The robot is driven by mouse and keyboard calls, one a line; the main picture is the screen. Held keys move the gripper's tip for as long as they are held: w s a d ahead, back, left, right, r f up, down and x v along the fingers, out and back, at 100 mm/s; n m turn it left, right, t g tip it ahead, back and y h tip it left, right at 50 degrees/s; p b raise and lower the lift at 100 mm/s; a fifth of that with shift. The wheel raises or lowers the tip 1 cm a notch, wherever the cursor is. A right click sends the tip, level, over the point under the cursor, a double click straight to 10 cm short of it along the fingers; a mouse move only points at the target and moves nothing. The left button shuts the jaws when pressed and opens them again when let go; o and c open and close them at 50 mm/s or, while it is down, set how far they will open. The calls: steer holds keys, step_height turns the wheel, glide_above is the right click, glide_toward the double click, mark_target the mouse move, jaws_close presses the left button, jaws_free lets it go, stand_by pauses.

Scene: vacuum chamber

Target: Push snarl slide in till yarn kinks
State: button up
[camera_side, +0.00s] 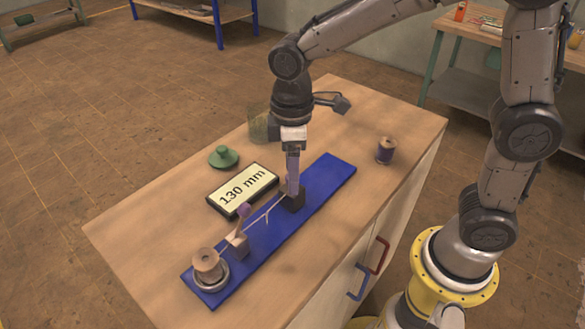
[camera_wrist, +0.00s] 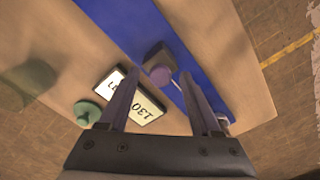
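The snarl slide (camera_side: 294,202), a dark block with a purple knob, sits on the blue base board (camera_side: 330,178). A pale yarn (camera_side: 258,217) runs from it towards a light block with a purple-topped post (camera_side: 238,246), with a short offshoot partway. A yarn spool (camera_side: 207,266) stands at the board's near end. My gripper (camera_side: 292,187) points down at the slide. In the wrist view my gripper (camera_wrist: 160,77) is open, with the slide's knob (camera_wrist: 160,75) between the fingertips and gaps on both sides. Contact cannot be told. The right finger hides part of the board.
A display (camera_side: 242,190) reading "130 mm" lies beside the board. A green lid-like piece (camera_side: 223,157) and a translucent green container (camera_side: 259,127) are behind it. A dark spool (camera_side: 385,151) stands to the right. The table's (camera_side: 140,232) left part is bare.

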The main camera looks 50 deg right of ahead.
step_height(320, 180, up, 14)
stand_by(0.7)
steer(key=shift+f, duration=0.15)
